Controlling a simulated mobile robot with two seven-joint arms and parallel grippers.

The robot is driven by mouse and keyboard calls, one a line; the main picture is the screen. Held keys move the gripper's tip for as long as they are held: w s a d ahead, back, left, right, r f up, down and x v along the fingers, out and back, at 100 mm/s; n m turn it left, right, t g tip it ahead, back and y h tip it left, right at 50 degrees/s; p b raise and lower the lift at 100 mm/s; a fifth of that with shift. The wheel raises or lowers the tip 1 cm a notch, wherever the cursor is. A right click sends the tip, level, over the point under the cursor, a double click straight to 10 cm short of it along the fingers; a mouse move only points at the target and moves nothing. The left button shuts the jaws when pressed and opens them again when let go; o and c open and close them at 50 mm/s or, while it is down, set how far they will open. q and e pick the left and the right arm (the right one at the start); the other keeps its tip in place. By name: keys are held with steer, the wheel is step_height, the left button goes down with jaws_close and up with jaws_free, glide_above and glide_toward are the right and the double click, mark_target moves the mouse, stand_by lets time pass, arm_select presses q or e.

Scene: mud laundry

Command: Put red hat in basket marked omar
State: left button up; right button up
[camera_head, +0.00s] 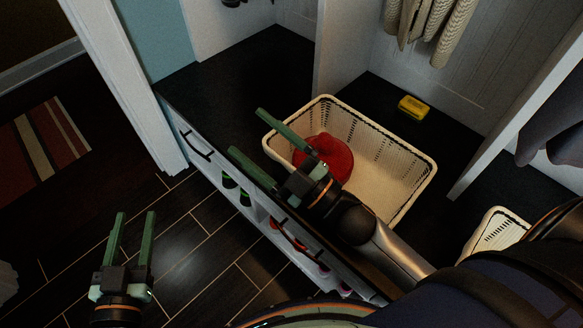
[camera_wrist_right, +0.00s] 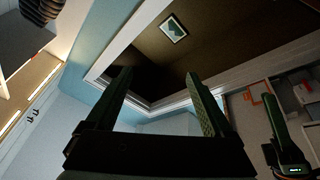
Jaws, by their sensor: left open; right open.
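The red hat (camera_head: 338,160) lies inside a white basket (camera_head: 408,152) on the dark bench, at the basket's left end. No name mark is readable on this basket in the head view. My right gripper (camera_head: 246,131) is open and empty, its fingers pointing left, over the basket's front left edge and partly in front of the hat. In the right wrist view its fingers (camera_wrist_right: 165,95) are apart with nothing between them. My left gripper (camera_head: 135,222) is open and empty above the floor at the lower left.
A second white basket (camera_head: 497,232) is partly visible at the right. A yellow object (camera_head: 413,107) lies on the bench (camera_head: 232,78) behind the first basket. White dividers stand on the bench. Shoes sit in cubbies below. A striped rug (camera_head: 45,150) lies at left.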

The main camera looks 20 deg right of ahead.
steer(key=s+d+f+m+g+h, duration=0.1)
steer(key=s+d+f+m+h, duration=0.1)
steer(key=d+f+m+h, duration=0.3)
step_height(320, 180, down, 3)
steer(key=m+h, duration=0.1)
steer(key=m, duration=0.4)
steer(key=shift+s+g, duration=0.4)
